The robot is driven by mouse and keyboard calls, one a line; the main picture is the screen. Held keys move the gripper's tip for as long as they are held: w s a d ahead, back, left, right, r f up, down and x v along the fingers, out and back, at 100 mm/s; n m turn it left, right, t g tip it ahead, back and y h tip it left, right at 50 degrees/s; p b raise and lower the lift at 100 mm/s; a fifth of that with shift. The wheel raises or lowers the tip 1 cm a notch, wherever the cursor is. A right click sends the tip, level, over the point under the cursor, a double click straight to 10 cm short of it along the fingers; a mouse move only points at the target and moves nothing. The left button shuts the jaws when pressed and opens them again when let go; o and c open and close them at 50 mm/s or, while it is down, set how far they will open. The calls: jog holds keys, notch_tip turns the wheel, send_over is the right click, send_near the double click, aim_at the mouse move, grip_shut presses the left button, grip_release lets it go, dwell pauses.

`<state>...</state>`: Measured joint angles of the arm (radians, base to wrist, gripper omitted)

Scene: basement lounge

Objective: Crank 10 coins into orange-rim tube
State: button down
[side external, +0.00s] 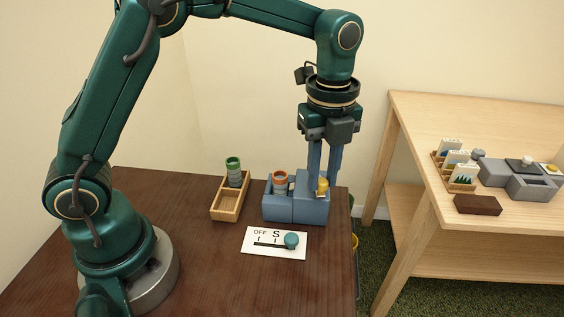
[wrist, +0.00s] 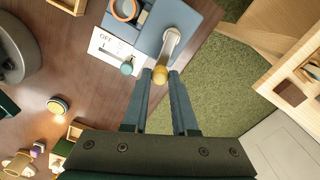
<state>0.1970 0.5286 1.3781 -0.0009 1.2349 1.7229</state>
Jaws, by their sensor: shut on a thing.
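The blue-grey coin machine (side external: 283,208) stands near the right edge of the brown table. The orange-rim tube (side external: 280,180) stands upright in its left part; its round opening shows in the wrist view (wrist: 125,9). The crank has a yellow knob (wrist: 160,75) on a pale arm (wrist: 171,45). My gripper (wrist: 160,79) is shut on the yellow knob, fingers on both sides of it. In the side view my gripper (side external: 323,181) reaches down to the knob from above. Coins cannot be counted in either view.
A wooden tray (side external: 229,205) with a green-rim tube (side external: 234,170) stands left of the machine. A white card marked OFF and S (side external: 262,249) with a teal slider knob (side external: 291,240) lies in front. A lighter table (side external: 420,115) stands apart at right.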

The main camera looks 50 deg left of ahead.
jog(key=w+a+n, duration=0.1)
jog(key=w+n, duration=0.1)
jog(key=n, duration=0.7)
jog(key=w+a+n, duration=0.2)
jog(key=n, duration=0.7)
jog(key=w+a+n, duration=0.1)
jog(key=w+n, duration=0.1)
jog(key=n, duration=0.7)
jog(key=shift+w+a, duration=0.25)
jog(key=shift+w, duration=0.15)
jog(key=shift+s+a+n, duration=0.2)
jog(key=shift+a+n, duration=0.15)
jog(key=shift+n, duration=0.8)
jog(key=shift+s+a+n, duration=0.2)
jog(key=shift+a+n, duration=0.2)
jog(key=shift+n, duration=0.8)
jog(key=shift+s+a+n, duration=0.2)
jog(key=shift+a+n, duration=0.15)
jog(key=shift+n, duration=0.8)
jog(key=c, duration=0.7)
grip_release()
